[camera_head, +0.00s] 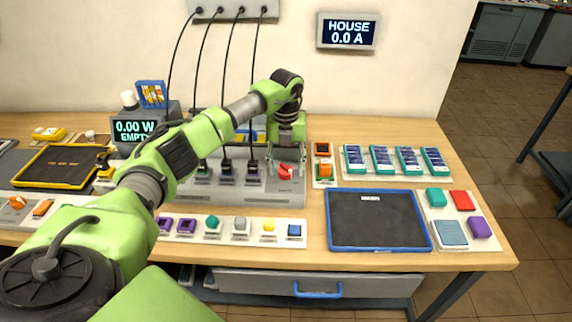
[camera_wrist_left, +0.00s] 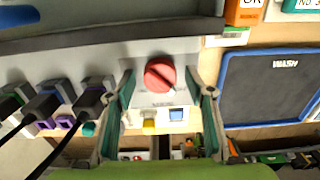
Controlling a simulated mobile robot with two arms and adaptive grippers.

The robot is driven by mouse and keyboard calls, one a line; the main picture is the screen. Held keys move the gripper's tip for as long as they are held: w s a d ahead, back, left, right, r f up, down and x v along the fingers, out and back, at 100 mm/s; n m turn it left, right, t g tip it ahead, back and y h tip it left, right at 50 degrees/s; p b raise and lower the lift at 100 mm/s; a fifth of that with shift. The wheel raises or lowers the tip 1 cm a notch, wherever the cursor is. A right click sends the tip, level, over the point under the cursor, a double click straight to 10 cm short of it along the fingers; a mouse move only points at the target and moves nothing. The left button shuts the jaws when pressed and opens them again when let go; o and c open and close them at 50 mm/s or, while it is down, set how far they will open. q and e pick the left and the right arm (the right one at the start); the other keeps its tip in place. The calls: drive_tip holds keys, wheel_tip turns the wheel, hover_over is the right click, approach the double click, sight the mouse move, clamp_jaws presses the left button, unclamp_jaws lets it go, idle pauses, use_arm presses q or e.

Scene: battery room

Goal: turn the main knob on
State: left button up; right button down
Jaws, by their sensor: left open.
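The main knob (camera_head: 286,171) is a round red knob on the right end of a grey panel (camera_head: 240,194). In the left wrist view the knob (camera_wrist_left: 160,74) shows a dark line on its face, pointing to lower right; a label below it is too small to read surely. My left gripper (camera_head: 287,166) is above the knob. In the left wrist view its two fingers (camera_wrist_left: 165,100) are apart, one on each side of the knob, with gaps and no visible contact. The right gripper is not in view.
Black plugs with cables (camera_head: 252,170) sit on the panel left of the knob. A blue-edged dark tray (camera_head: 375,218) lies further right. The wall display (camera_head: 348,32) reads HOUSE 0.0 A.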

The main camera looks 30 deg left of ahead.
use_arm(q)
drive_tip(key=shift+c, duration=0.5)
drive_tip(key=c, duration=1)
drive_tip(key=shift+c, duration=0.2)
drive_tip(key=shift+m, duration=0.4)
drive_tip(key=m+b, duration=0.1)
drive_tip(key=m, duration=0.2)
drive_tip(key=shift+m, duration=0.3)
drive_tip(key=m+b, duration=0.1)
drive_tip(key=m, duration=0.3)
drive_tip(key=shift+m, duration=0.3)
drive_tip(key=m+b, duration=0.1)
drive_tip(key=m, duration=0.3)
drive_tip(key=shift+m+b, duration=0.4)
drive_tip(key=shift+m, duration=2.1)
